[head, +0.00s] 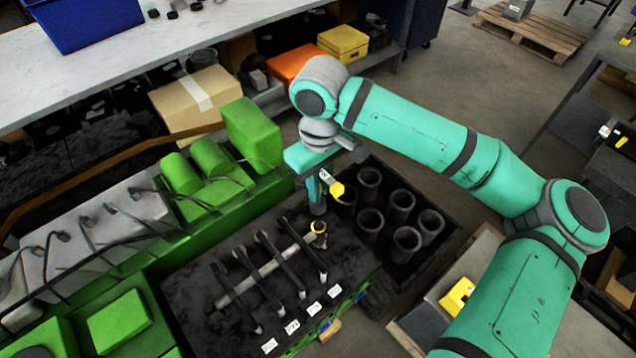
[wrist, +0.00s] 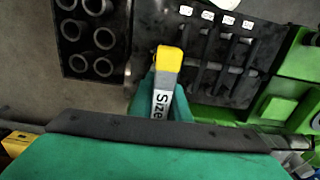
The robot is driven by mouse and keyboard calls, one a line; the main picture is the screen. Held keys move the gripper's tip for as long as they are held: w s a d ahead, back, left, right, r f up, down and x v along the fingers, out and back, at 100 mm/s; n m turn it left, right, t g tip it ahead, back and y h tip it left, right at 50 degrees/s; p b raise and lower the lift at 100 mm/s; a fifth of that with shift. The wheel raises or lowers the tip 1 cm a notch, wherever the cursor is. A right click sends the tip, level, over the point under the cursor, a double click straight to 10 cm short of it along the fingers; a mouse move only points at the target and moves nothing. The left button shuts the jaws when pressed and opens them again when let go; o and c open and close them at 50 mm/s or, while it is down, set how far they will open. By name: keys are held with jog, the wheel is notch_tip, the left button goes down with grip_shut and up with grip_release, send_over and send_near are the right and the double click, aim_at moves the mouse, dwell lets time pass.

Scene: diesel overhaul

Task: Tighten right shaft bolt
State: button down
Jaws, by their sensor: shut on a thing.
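In the wrist view the tool (wrist: 165,80) has a pale label reading "Size", cut off by the gripper. A grey shaft (head: 262,272) lies on the dark surface, crossed by several black arms. I cannot make out the bolt itself.
A black crate (head: 440,255) with several dark cylinders stands right of the gripper. Green engine parts (head: 255,140) rise on the left. White labels (head: 292,327) line the front of the dark surface. A yellow object (head: 457,296) lies at lower right.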

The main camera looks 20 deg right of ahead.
jog(key=n, duration=0.4)
jog(key=shift+f, duration=0.2)
jog(key=n, duration=0.3)
jog(key=shift+f+n, duration=0.1)
jog(key=shift+n, duration=0.2)
jog(key=n, duration=0.4)
jog(key=f+n, duration=0.1)
jog(key=n, duration=0.1)
jog(key=shift+w+n, duration=0.1)
jog(key=shift+n, duration=0.2)
jog(key=n, duration=0.3)
jog(key=shift+f, duration=0.2)
jog(key=n, duration=0.4)
jog(key=shift+w+f+n, duration=0.1)
jog(key=shift+f+n, duration=0.15)
jog(key=shift+n, duration=0.05)
jog(key=n, duration=0.3)
jog(key=shift+f, duration=0.25)
jog(key=n, duration=0.4)
jog(key=shift+f+n, duration=0.3)
jog(key=shift+f, duration=1.65)
